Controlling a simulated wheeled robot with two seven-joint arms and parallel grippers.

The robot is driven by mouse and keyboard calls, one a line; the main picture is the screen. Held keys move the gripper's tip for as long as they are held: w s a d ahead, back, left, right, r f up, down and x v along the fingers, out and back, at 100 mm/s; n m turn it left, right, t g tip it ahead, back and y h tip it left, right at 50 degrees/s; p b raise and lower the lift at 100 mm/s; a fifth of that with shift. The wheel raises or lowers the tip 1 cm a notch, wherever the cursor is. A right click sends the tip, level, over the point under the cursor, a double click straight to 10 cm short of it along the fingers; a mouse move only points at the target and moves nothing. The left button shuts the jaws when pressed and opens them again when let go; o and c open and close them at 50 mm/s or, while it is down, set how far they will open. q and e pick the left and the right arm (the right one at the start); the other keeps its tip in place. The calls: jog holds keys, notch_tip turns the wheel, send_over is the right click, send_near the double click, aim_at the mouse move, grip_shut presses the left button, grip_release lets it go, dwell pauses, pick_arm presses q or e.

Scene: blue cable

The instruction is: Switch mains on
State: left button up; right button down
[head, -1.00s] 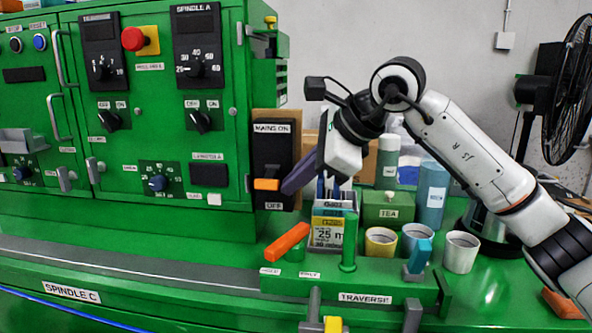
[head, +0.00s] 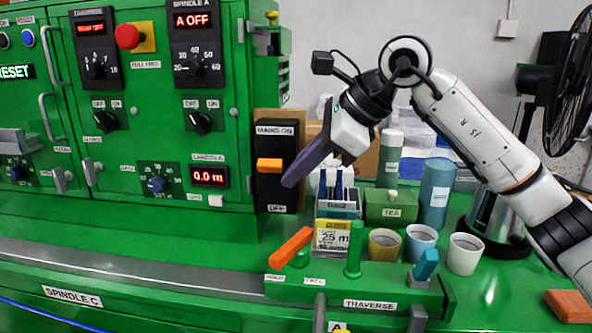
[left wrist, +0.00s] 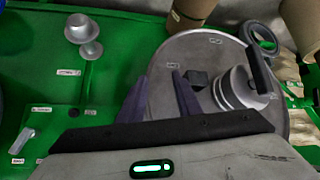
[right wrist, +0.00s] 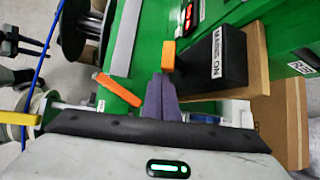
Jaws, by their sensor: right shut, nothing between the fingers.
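The mains switch (head: 276,192) is a black box on a brown board beside the green cabinet, labelled MAINS ON at its top and OFF at its bottom. Its orange lever (head: 269,164) sits in the middle to upper part of the box. My right gripper (head: 288,183) is shut and empty, its tips just below and right of the lever. In the right wrist view the lever (right wrist: 168,56) is just beyond the fingertips (right wrist: 160,80); I cannot tell whether they touch. My left gripper (left wrist: 160,78) is open above a round grey plate, outside the head view.
The cabinet displays, such as A OFF (head: 193,21) and 0.0 m (head: 209,177), glow red.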

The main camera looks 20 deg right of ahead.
jog(key=shift+r, duration=0.45)
jog(key=s+d+r+p, duration=0.2)
jog(key=d+r+p, duration=0.2)
jog(key=r, duration=0.4)
jog(key=shift+s+d, duration=0.3)
jog(key=shift+d, duration=0.5)
